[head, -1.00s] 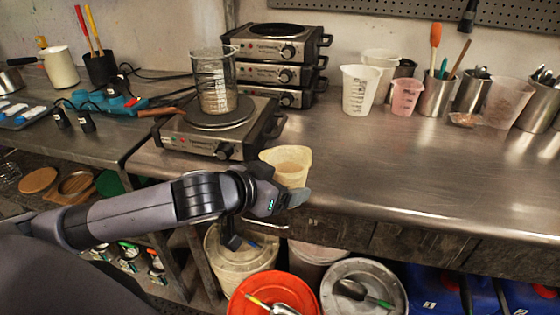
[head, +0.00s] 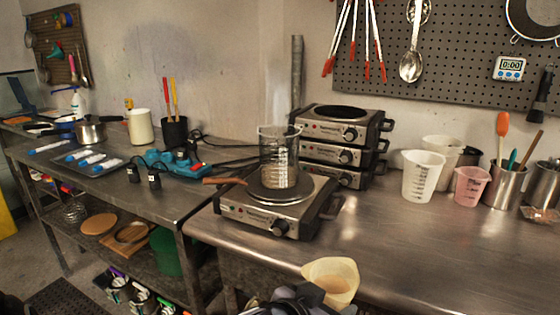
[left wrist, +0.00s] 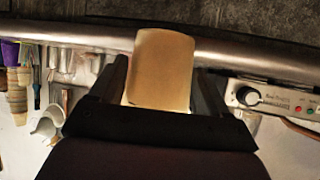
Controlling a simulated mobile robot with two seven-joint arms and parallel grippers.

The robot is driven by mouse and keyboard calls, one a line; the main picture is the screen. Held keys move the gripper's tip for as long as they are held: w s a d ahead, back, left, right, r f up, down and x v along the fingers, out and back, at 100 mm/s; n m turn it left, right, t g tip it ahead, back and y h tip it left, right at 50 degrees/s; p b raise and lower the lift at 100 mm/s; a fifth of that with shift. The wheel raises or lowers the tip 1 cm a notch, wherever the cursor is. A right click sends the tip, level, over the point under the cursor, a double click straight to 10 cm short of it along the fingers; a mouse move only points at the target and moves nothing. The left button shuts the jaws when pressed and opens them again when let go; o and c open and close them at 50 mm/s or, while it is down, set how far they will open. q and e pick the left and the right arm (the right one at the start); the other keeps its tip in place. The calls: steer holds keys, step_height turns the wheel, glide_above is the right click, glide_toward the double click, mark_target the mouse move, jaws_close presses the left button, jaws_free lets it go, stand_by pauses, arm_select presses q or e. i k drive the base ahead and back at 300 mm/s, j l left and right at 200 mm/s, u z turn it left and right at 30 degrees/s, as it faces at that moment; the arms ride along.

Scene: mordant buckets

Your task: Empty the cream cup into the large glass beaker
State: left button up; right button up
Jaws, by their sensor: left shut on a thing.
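The cream cup (head: 333,272) is at the bottom of the head view, in front of the steel table's edge, its mouth facing up and tan contents showing inside. My left gripper (left wrist: 162,90) is shut on it; the cup (left wrist: 163,62) stands between the two dark fingers in the left wrist view. In the head view only part of this gripper (head: 312,298) shows, at the bottom edge. The large glass beaker (head: 279,152) stands upright on a hot plate, behind and left of the cup, apart from it. My right gripper is not in view.
Stacked hot plates (head: 345,130) stand behind. A white measuring cup (head: 422,178) and pink cup (head: 470,186) stand right. The table front between them and the cup is clear.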

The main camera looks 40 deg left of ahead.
mark_target(279, 153)
steer(key=k+j+z, duration=0.15)
steer(key=j, duration=0.25)
steer(key=k+j+z, duration=0.2)
steer(key=j, duration=0.25)
steer(key=j+z, duration=0.15)
steer(key=j, duration=0.25)
steer(key=k+j+z, duration=0.35)
steer(key=j, duration=0.3)
steer(key=i+l, duration=0.2)
steer(key=i, duration=0.2)
